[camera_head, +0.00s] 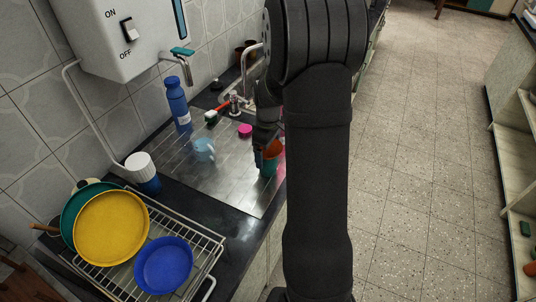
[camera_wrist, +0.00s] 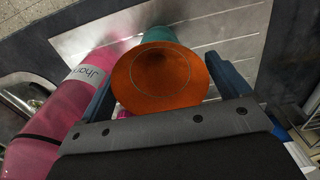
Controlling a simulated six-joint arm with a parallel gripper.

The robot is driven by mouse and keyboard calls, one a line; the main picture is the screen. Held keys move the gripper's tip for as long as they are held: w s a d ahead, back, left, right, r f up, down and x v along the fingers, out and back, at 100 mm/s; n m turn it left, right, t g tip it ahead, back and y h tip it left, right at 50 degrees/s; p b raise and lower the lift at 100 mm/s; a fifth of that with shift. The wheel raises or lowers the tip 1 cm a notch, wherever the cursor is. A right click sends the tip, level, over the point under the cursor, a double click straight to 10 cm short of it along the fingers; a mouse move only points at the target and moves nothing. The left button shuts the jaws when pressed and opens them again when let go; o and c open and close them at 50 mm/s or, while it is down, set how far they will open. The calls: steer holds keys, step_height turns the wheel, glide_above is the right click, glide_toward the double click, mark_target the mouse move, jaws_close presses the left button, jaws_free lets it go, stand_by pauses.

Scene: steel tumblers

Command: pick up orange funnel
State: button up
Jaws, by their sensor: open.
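The orange funnel (camera_wrist: 160,88) shows large in the wrist view, its wide mouth facing the camera, between the two open fingers of my gripper (camera_wrist: 160,72). A teal cup (camera_wrist: 158,35) lies directly beyond it, and the funnel seems to rest in its top. In the head view the orange funnel (camera_head: 271,149) shows as a small patch above the teal cup (camera_head: 267,168), at the right edge of the steel drainboard. My gripper (camera_head: 263,138) is close by it there, partly hidden by my arm. I cannot tell whether the fingers touch the funnel.
A pink bottle (camera_wrist: 75,100) stands close beside the left finger. On the drainboard (camera_head: 225,185) are a light blue cup (camera_head: 204,150), a blue bottle (camera_head: 178,105) and a pink lid (camera_head: 245,130). A dish rack (camera_head: 205,245) with bowls stands at the front left.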

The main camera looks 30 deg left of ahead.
steer(key=c, duration=1)
steer(key=shift+o, duration=0.2)
steer(key=shift+r, duration=0.1)
